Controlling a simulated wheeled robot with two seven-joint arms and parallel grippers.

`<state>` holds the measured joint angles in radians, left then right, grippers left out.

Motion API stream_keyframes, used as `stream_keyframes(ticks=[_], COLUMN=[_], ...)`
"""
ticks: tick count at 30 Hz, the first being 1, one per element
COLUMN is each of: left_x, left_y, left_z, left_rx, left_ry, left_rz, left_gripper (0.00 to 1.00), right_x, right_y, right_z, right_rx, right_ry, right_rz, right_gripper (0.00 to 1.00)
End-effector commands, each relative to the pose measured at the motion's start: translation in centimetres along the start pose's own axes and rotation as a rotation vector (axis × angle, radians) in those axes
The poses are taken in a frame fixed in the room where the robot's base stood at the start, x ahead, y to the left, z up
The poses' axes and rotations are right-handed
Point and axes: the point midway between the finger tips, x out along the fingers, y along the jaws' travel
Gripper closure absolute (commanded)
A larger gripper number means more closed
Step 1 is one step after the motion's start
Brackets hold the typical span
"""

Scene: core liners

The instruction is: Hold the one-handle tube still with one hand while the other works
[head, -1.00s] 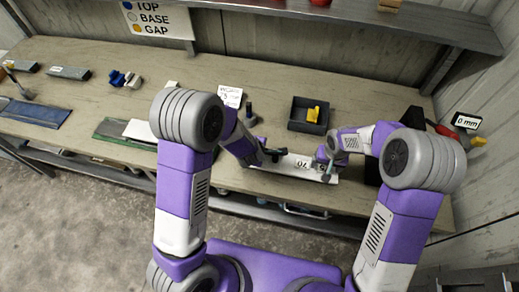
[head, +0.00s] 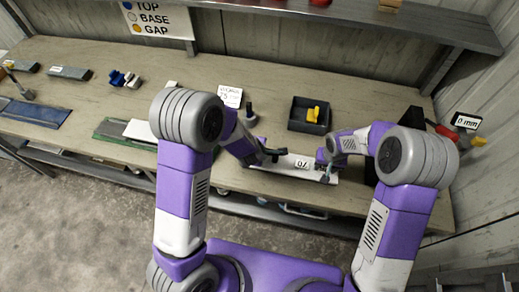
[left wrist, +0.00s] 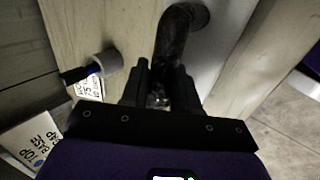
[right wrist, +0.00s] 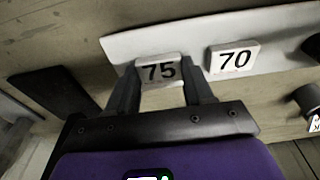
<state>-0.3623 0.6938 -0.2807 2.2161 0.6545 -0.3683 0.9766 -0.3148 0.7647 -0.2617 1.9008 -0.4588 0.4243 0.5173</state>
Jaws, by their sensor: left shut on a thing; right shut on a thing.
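A long pale board or tube (head: 316,175) lies along the front of the bench, and its pale surface also shows in the right wrist view (right wrist: 194,38). A dark curved handle (left wrist: 180,28) rises from it in the left wrist view. My left gripper (head: 270,156) is shut on this handle, its fingers on either side in the left wrist view (left wrist: 161,92). My right gripper (head: 326,166) is shut on a white block marked 75 (right wrist: 158,69), at the pale surface. Whether the 75 block touches the surface I cannot tell.
A dark tray (head: 298,122) with a yellow piece (head: 313,114) stands behind. A grey cylindrical stand (left wrist: 104,62) and a written card (head: 230,97) are near the left gripper. A green-edged board (head: 112,130) lies further left. A 0 mm sign (head: 465,121) is at right.

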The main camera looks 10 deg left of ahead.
Motion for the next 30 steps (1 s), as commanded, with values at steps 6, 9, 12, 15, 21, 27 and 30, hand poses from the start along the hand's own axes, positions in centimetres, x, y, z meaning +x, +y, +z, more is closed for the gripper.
stream_keyframes(ticks=[6, 9, 12, 15, 21, 27, 30], left_x=[0.0, 0.0, 0.0, 0.0, 0.0, 0.0, 0.0], left_y=[0.1, 0.1, 0.1, 0.1, 0.0, 0.0, 0.0], left_z=[0.0, 0.0, 0.0, 0.0, 0.0, 0.0, 0.0], left_rx=[0.000, 0.000, 0.000, 0.000, -0.001, -0.001, -0.001], left_ry=[0.000, 0.000, 0.000, 0.000, 0.000, 0.000, 0.000], left_rz=[0.001, 0.001, 0.001, 0.001, 0.001, 0.001, 0.001], left_gripper=[1.00, 1.00, 1.00, 1.00, 1.00, 1.00, 1.00], right_x=[0.0, 0.0, -0.1, -0.3, -0.9, -1.5, -1.8], right_y=[0.0, 0.0, 0.0, 0.0, 0.0, 0.0, 0.0], right_z=[0.0, 0.0, 0.0, -0.1, -0.2, -0.3, -0.3], right_rx=[0.000, 0.000, 0.000, 0.000, 0.000, 0.000, -0.001], right_ry=[0.000, 0.000, 0.001, 0.001, 0.001, 0.001, 0.001], right_rz=[0.000, 0.000, 0.000, 0.000, 0.000, 0.000, 0.000], right_gripper=[0.76, 0.91, 0.91, 0.91, 0.91, 0.91, 0.91])
